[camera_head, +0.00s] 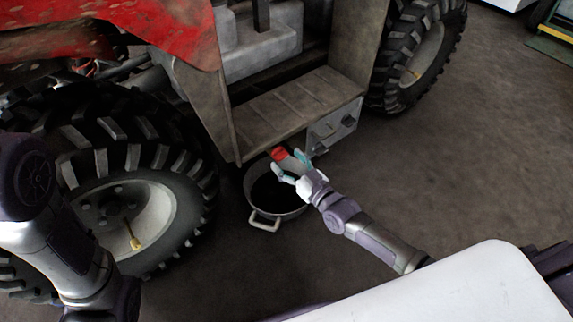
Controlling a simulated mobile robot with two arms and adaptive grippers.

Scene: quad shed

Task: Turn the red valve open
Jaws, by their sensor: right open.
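The red valve (279,154) is a small red piece low beside the tractor's step, just above a round pan. My right gripper (291,164) is open, with its pale teal fingers spread close to the valve. The valve shows just beyond the fingertips; I cannot tell whether they touch it. My left arm comes in at the left edge, but its gripper is not in view.
A pan (262,216) with handles and a dark inside stands on the floor under the valve. The tractor's step (290,106) and large tyres (130,150) stand close around it. The concrete floor (480,140) to the right is clear.

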